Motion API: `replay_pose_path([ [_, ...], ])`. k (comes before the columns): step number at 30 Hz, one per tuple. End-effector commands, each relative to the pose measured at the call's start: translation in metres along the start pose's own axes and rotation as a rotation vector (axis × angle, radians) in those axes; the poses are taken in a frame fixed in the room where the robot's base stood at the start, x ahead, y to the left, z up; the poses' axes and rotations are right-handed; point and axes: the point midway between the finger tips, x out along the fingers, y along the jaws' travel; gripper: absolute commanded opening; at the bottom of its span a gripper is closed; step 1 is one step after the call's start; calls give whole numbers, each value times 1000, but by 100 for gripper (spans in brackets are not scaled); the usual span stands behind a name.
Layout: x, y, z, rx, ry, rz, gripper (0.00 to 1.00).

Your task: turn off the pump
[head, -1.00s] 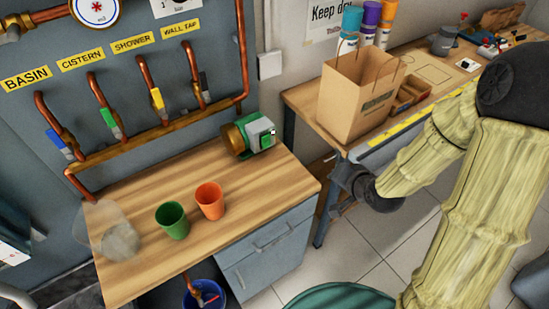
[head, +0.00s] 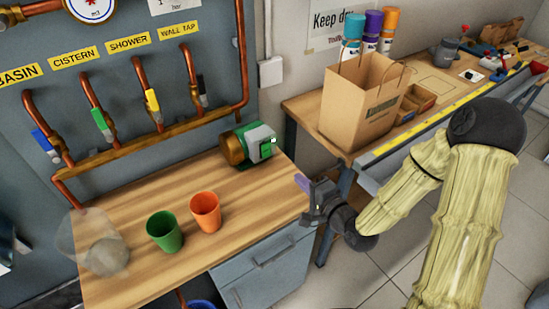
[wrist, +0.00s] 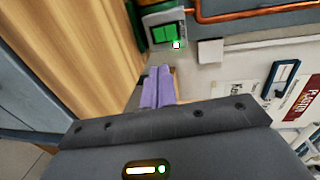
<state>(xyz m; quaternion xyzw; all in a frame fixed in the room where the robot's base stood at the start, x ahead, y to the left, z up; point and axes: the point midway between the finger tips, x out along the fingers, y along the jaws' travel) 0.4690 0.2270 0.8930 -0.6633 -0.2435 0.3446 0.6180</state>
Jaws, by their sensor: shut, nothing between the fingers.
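The pump (head: 248,146) is a green and brass motor with a grey box on its right end, standing at the back right of the wooden counter. In the wrist view the green switch (wrist: 164,34) and the lit light show beyond my fingertips. My gripper (head: 302,181) is at the counter's right edge, in front of and to the right of the pump, apart from it. Its purple fingers (wrist: 158,88) are shut together and empty.
An orange cup (head: 205,212), a green cup (head: 165,231) and a clear container (head: 92,240) stand on the counter. Copper pipes with coloured valves line the wall behind. A paper bag (head: 362,101) stands on the workbench at right. The counter before the pump is clear.

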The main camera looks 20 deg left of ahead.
Motion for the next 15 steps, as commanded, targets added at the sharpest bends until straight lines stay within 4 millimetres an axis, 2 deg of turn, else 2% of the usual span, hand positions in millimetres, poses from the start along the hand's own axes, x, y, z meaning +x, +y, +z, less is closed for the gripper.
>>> replay_pose_path([
  [15, 87, -1, 4, -2, -8, -2, 0],
])
